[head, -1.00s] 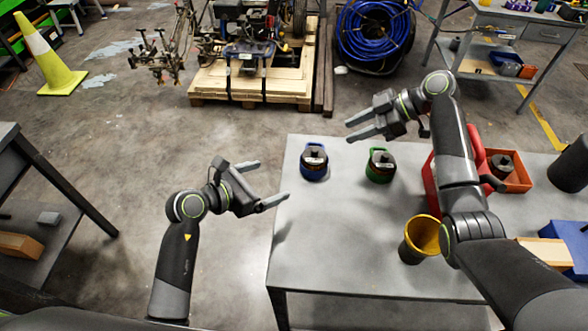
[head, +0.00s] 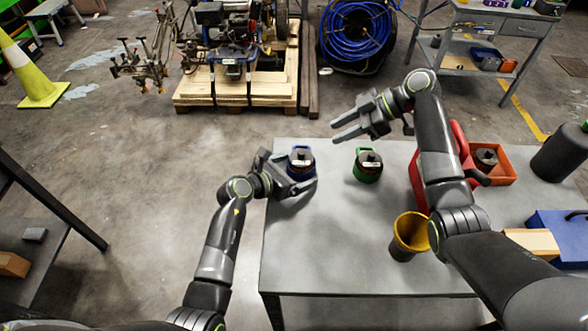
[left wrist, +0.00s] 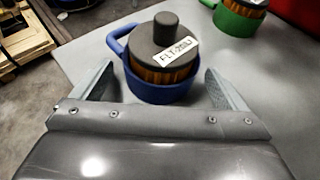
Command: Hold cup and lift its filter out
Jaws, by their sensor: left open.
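A blue cup (head: 300,175) with a handle stands near the table's left back edge. In the left wrist view, the blue cup (left wrist: 158,88) holds a filter (left wrist: 165,50) with a dark knobbed cap, a pleated tan side and a label ending in digits or letters. My left gripper (head: 295,172) is open at the cup, its fingers (left wrist: 165,90) on either side of it in the wrist view; I cannot tell if they touch it. A green cup (head: 367,170) with a similar filter stands to the right. My right gripper (head: 345,122) is open and empty above the table's back edge.
A dark cup with a yellow inside (head: 408,238) stands at the table's front. An orange bin (head: 500,178), a red container (head: 418,190), a black cylinder (head: 560,153) and a blue box (head: 552,232) are at the right. The table's left front is clear.

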